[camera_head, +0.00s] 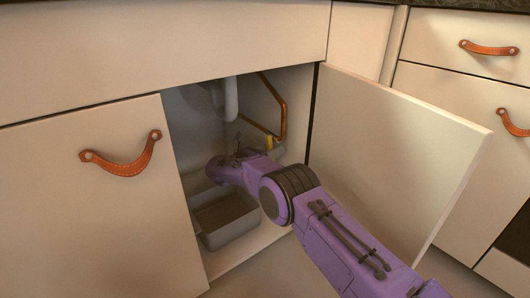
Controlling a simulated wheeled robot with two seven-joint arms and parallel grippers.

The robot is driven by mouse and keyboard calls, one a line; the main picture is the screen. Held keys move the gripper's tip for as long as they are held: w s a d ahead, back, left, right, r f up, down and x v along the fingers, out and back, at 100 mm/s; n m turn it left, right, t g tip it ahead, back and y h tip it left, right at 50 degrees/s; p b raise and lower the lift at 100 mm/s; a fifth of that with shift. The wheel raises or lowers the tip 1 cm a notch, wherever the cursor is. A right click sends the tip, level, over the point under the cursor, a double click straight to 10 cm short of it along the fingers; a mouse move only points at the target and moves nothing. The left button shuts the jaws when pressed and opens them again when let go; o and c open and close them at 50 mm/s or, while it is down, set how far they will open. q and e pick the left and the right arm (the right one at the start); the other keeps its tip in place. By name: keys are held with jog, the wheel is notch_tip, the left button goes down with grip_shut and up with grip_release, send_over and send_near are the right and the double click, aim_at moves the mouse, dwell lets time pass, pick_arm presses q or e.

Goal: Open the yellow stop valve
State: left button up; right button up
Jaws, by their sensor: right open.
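The yellow stop valve (269,142) shows as a small yellow piece inside the open cabinet, at the lower end of the copper pipe (284,112). My right arm reaches in from the lower right, and its wrist bends back inside the cabinet. My right gripper (262,150) is open, close to the valve. The wrist and gripper hide part of the valve area, and I cannot tell whether the fingers touch the handle or lie around it. My left gripper is out of view.
The cabinet door (400,150) stands open on the right, close beside my arm. A closed door with a leather pull (125,165) is on the left. A grey bin (226,218) sits on the cabinet floor below my wrist. A white drain pipe (230,98) hangs above.

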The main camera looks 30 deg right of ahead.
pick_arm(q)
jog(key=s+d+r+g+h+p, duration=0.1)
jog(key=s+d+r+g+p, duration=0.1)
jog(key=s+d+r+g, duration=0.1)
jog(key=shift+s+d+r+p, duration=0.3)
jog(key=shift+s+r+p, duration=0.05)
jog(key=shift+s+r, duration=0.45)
pick_arm(e)
jog(key=a, duration=0.9)
jog(key=shift+s+a, duration=0.2)
jog(key=shift+s, duration=0.2)
